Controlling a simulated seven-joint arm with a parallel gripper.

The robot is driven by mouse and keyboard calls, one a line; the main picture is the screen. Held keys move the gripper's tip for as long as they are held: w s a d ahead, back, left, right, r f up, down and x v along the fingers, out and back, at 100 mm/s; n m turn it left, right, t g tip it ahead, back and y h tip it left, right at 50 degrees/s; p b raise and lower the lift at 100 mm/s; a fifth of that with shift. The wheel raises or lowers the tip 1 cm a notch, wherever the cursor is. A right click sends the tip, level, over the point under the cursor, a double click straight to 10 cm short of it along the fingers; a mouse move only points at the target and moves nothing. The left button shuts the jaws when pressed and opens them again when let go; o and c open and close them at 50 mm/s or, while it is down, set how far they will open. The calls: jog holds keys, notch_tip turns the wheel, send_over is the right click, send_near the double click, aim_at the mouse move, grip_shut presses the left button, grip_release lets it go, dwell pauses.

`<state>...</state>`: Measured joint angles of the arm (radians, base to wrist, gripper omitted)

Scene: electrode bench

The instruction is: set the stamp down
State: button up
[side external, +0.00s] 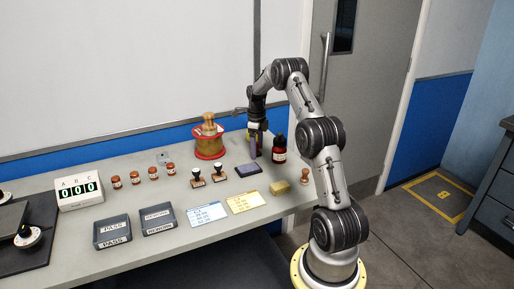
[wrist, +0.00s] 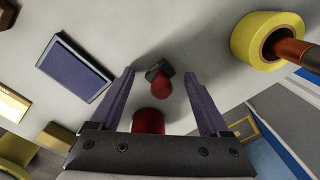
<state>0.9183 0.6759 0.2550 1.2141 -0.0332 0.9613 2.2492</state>
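My gripper (side external: 255,156) is low over the back right of the bench. In the wrist view its two purple fingers (wrist: 160,74) stand wide apart. A small stamp-like piece (wrist: 163,90) with a red handle and a dark block end shows between the fingertips, with bare bench visible on both sides of it. Neither finger appears to touch it. It looks to be at bench level, but its exact height is hard to tell. A red cylinder (wrist: 148,121) shows against the gripper's palm, partly hidden; what it is I cannot tell. In the side view the fingers hide what is between them.
An ink pad (side external: 248,170) lies front left of my gripper. A dark bottle (side external: 279,150) stands close on its right. A yellow roll (wrist: 252,38) is nearby. Two black-handled stamps (side external: 218,172), a sponge (side external: 281,187) and a wooden stamp (side external: 304,177) stand further forward.

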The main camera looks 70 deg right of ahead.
notch_tip(320, 180, up, 12)
jog(key=a+r+n+t, duration=0.1)
jog(key=a+r+n, duration=0.4)
jog(key=a, duration=0.4)
jog(key=a+r+n+t, duration=0.1)
jog(key=a+r+n, duration=0.2)
jog(key=a+n, duration=0.45)
jog(key=a+r+n+t, duration=0.1)
jog(key=a+r+n, duration=0.35)
jog(key=a, duration=0.55)
jog(key=s+a+f+n+t, duration=0.1)
jog(key=s+a+f+n, duration=0.1)
jog(key=s+a+n, duration=0.6)
jog(key=s+a+f+n+t, duration=0.1)
jog(key=s+a+f+n, duration=0.2)
jog(key=s+a+n, duration=0.5)
jog(key=a+n, duration=0.1)
jog(key=n, duration=0.2)
jog(key=shift+s+a+t+y, duration=0.2)
jog(key=shift+t+y, duration=0.1)
